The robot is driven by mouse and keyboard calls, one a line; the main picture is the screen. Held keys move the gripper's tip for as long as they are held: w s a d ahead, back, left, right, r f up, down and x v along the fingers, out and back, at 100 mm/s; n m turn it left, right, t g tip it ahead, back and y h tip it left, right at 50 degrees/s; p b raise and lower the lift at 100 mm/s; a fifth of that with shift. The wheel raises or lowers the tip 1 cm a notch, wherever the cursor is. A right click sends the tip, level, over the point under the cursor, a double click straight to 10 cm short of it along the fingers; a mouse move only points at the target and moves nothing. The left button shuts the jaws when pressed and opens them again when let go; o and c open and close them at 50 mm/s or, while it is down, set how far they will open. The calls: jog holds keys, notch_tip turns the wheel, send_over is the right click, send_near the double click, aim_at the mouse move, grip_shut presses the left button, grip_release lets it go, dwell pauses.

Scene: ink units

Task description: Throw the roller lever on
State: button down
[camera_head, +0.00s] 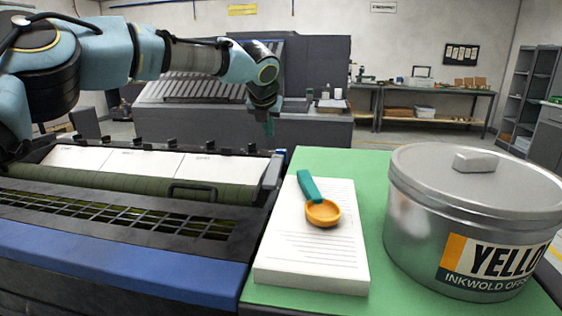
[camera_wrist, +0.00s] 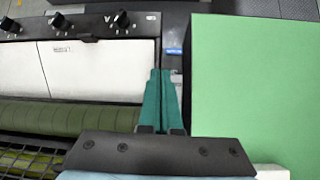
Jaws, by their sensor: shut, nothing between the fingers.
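My gripper (camera_head: 269,128) hangs fingers down above the right end of the ink unit (camera_head: 105,205), near the green surface. In the wrist view its teal fingers (camera_wrist: 160,75) are together and empty, over the unit's grey right side plate (camera_wrist: 175,20). A small blue label (camera_wrist: 174,51) shows on that plate just beyond the fingertips. A dark U-shaped handle (camera_head: 194,188) stands at the front right of the green roller (camera_head: 120,177). I cannot tell for sure which part is the roller lever or how it is set; my fingers hide part of the side plate.
The green worktop (camera_head: 350,165) to the right carries a paper stack (camera_head: 285,255), an orange and teal scoop (camera_head: 322,212) and a large yellow-ink tin (camera_head: 470,215). Black knobs (camera_wrist: 121,19) line the unit's back edge. The worktop's far part is clear.

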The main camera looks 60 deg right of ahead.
aim_at(281, 153)
jog(key=s, duration=0.1)
jog(key=s+f+g, duration=0.1)
jog(key=shift+s+n+y, duration=0.3)
jog(key=shift+s+n, duration=0.1)
jog(key=p+x, duration=0.3)
jog(key=x, duration=0.7)
jog(key=shift+w, duration=0.1)
jog(key=shift+r, duration=0.15)
